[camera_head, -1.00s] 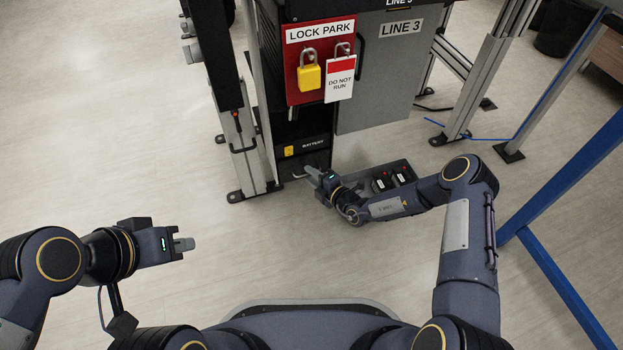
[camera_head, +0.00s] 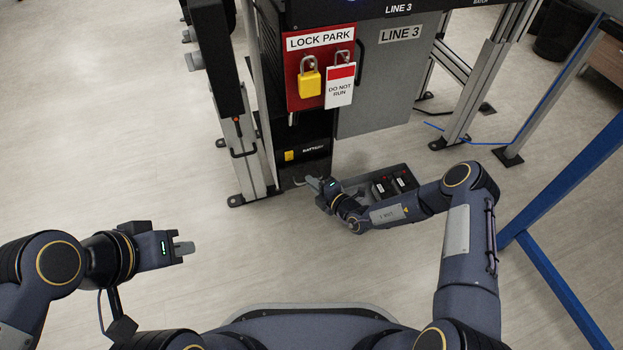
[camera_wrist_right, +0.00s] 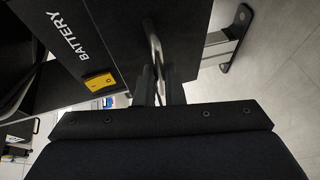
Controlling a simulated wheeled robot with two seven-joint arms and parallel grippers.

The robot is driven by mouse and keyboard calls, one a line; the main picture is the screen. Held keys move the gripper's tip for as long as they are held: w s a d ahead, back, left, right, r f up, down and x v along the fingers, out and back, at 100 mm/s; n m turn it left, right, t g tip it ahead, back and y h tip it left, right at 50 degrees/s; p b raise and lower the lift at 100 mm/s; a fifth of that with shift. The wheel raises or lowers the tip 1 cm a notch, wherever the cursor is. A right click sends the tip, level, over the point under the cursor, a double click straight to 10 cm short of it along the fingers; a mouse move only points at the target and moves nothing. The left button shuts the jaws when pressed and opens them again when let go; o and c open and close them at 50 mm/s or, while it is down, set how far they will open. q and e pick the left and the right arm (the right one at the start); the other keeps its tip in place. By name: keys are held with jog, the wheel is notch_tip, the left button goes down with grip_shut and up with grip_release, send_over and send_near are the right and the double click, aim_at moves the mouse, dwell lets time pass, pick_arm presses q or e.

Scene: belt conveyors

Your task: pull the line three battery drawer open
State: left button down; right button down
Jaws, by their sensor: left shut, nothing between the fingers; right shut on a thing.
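The line three battery drawer (camera_head: 312,156) is a black front low in the LINE 3 cabinet, marked BATTERY, with a yellow latch (camera_head: 289,155). Its silver bar handle (camera_wrist_right: 154,45) runs down between my right fingers in the right wrist view. My right gripper (camera_head: 313,184) is shut on that handle at the drawer's lower front. In the right wrist view the drawer front (camera_wrist_right: 75,62) is close by, with its yellow latch (camera_wrist_right: 99,81). I cannot tell whether the drawer stands out from the cabinet. My left gripper (camera_head: 184,248) is shut and empty, over open floor.
A red LOCK PARK board (camera_head: 292,66) carries a yellow padlock (camera_head: 310,82) and a DO NOT RUN tag (camera_head: 340,92). A dark tray (camera_head: 352,180) with battery packs is beside my right forearm. A blue frame (camera_head: 570,180) stands right. The floor at left is clear.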

jog(key=s+d+p, duration=0.3)
jog(key=s+p, duration=0.1)
jog(key=s, duration=0.5)
jog(key=shift+s, duration=0.2)
jog(key=c, duration=1.5)
grip_release()
jog(key=shift+c, duration=0.2)
jog(key=p+v, duration=0.3)
jog(key=v, duration=0.5)
